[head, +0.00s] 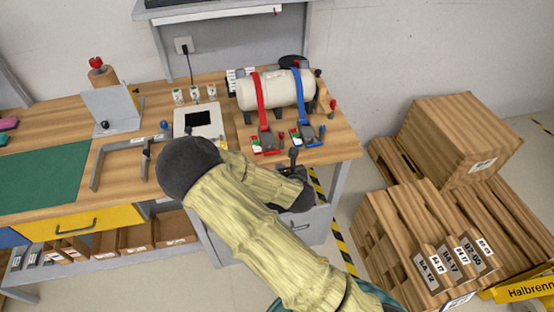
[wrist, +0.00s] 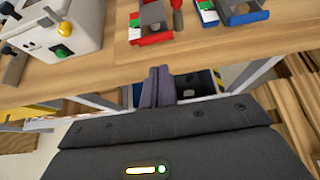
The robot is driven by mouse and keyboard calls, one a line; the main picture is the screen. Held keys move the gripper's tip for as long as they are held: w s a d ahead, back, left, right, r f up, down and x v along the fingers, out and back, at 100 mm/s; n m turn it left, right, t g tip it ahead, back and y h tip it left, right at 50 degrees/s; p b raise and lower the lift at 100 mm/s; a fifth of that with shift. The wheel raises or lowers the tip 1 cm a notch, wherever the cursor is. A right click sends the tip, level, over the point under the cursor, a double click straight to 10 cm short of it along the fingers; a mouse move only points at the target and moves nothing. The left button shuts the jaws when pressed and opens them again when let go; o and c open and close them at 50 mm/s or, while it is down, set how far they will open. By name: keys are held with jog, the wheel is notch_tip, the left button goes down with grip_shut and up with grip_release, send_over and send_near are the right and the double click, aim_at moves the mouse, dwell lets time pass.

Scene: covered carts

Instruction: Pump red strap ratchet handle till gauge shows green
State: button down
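A cream tank (head: 290,90) lies on the wooden bench with a red strap (head: 259,98) and a blue strap (head: 300,92) over it. The red ratchet (head: 267,141) sits at the front end of the red strap and also shows at the top of the wrist view (wrist: 152,20). A small white and green indicator (wrist: 134,26) is on its left side; its reading is too small to tell. The blue ratchet (head: 308,134) is just right of it. My gripper (head: 294,156) is in front of the bench edge, apart from both ratchets. Its fingers (wrist: 158,84) are together, with nothing seen between them.
A white box with buttons (wrist: 55,30) stands left of the ratchets; it also shows in the head view (head: 199,120). A grey bracket (head: 120,148) lies further left. Wooden pallets (head: 410,225) and a carton (head: 460,140) are on the floor at right.

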jog(key=p+x, duration=0.2)
jog(key=x, duration=0.6)
jog(key=shift+w+a+f, duration=0.15)
jog(key=shift+w+f, duration=0.1)
jog(key=shift+f, duration=0.05)
jog(key=shift+d, duration=0.4)
jog(key=shift+w+a, duration=0.1)
jog(key=shift+a, duration=0.2)
jog(key=shift+w, duration=0.1)
jog(key=shift+d+r, duration=0.15)
jog(key=shift+s+a+r+g+p, duration=0.25)
jog(key=shift+s+r+g+p, duration=0.05)
jog(key=shift+p, duration=0.25)
jog(key=shift+a, duration=0.2)
jog(key=shift+r, duration=0.1)
